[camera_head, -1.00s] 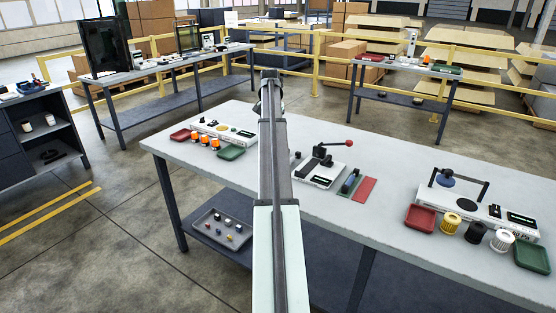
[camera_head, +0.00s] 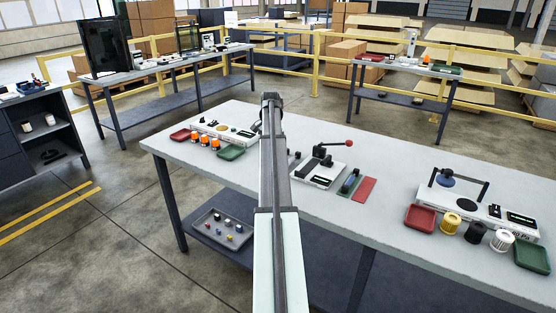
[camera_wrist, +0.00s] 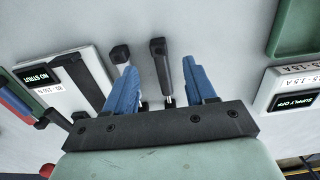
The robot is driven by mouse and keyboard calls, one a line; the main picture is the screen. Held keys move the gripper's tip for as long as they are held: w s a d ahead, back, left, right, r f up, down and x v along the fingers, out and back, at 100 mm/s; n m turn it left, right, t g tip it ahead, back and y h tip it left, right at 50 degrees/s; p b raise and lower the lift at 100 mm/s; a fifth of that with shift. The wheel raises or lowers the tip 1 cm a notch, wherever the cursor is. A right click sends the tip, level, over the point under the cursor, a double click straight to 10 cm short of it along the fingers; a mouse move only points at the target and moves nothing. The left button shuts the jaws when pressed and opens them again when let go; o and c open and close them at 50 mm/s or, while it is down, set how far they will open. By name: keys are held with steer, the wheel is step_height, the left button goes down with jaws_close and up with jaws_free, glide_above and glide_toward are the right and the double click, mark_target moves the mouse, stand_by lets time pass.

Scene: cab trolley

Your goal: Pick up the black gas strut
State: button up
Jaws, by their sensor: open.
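In the wrist view, a black gas strut (camera_wrist: 159,47) with a thin silver rod lies on the pale bench top, between the two blue fingers of my gripper (camera_wrist: 160,72) as seen from above. The fingers are spread apart with a gap on both sides of the strut, and I cannot tell their height over it. A second dark-ended piece (camera_wrist: 120,54) lies by the left finger and is partly hidden by it. In the head view my own arm hides the gripper and most of this spot.
A white fixture with a "NO STRUT" display (camera_wrist: 38,77) stands left in the wrist view. A "SUPPLY OFF" unit (camera_wrist: 293,102) and a green tray (camera_wrist: 297,30) are right. In the head view, a lever press (camera_head: 322,160) stands right of my arm.

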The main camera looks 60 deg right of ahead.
steer(key=shift+f, duration=2.7)
steer(key=shift+c, duration=0.4)
jaws_close()
